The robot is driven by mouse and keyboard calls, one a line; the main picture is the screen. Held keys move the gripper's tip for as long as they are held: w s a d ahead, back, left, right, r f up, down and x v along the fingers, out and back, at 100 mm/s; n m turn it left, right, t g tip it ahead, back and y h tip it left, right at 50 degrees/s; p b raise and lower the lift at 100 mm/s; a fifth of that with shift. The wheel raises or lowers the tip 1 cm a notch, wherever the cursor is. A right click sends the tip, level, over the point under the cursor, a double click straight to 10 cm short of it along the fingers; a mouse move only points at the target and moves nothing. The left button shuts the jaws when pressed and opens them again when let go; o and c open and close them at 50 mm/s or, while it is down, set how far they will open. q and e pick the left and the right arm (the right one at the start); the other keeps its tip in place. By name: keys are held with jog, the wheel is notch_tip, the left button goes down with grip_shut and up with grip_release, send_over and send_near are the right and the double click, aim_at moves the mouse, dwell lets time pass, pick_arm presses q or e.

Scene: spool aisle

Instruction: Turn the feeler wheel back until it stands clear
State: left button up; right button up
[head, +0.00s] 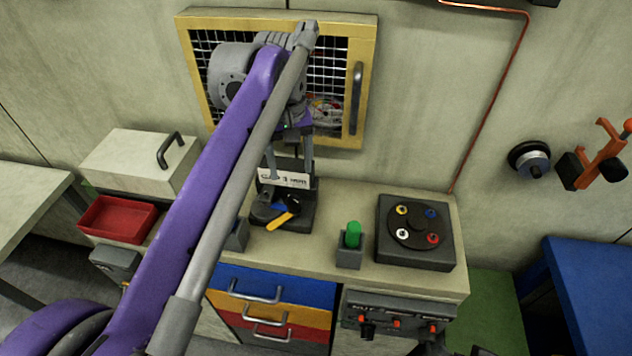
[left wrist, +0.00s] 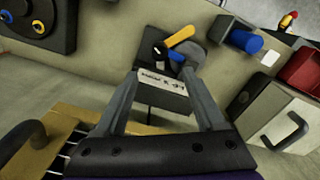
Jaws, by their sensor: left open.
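A small black device with a white label plate (head: 284,178) stands on the counter below the wall cage. It carries a dark grey round part (head: 264,209), a blue piece and a yellow lever (head: 280,221). The round part may be the feeler wheel; I cannot tell for sure. My left gripper (head: 289,168) is open and empty, pointing down over the device. In the left wrist view its two fingers (left wrist: 160,76) frame the label plate (left wrist: 163,91), with the yellow lever (left wrist: 180,36) and the grey round part (left wrist: 191,53) beyond them. I cannot tell whether a finger touches the device.
A green peg in a grey holder (head: 349,248) and a dark turntable box (head: 414,233) with coloured rings stand to the right. A red tray (head: 115,219) and a pale box (head: 137,162) are at left. The yellow-framed cage (head: 369,80) is behind my arm.

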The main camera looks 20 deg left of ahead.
aim_at(294, 198)
pick_arm(q)
notch_tip(294, 198, down, 10)
jog(key=shift+s+f+b, duration=0.1)
jog(key=shift+f+b, duration=0.15)
jog(key=shift+b, duration=0.15)
grip_shut()
dwell(0.4)
dwell(1.1)
